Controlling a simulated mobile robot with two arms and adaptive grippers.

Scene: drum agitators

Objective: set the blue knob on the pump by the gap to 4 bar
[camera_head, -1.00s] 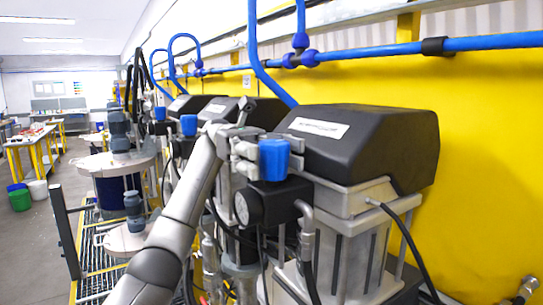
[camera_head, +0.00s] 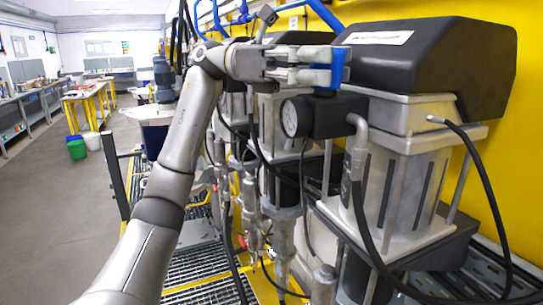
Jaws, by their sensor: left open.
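The blue knob (camera_head: 338,68) sits on top of the black regulator block (camera_head: 340,115) of the nearest pump (camera_head: 405,150). My left gripper (camera_head: 322,66) comes in from the left at knob height and is open. Its fingers overlap the left part of the knob in the view and hide some of it; I cannot tell if they touch it. The round white-faced pressure gauge (camera_head: 290,118) is on the block's left side, seen at a slant, and its reading is too small to make out. My right gripper is not in view.
A black hose (camera_head: 485,185) loops down the pump's right side. The pump's black cover (camera_head: 440,60) rises right behind the knob, before a yellow wall. More pumps stand behind my left arm. Open floor (camera_head: 50,215) lies at the left.

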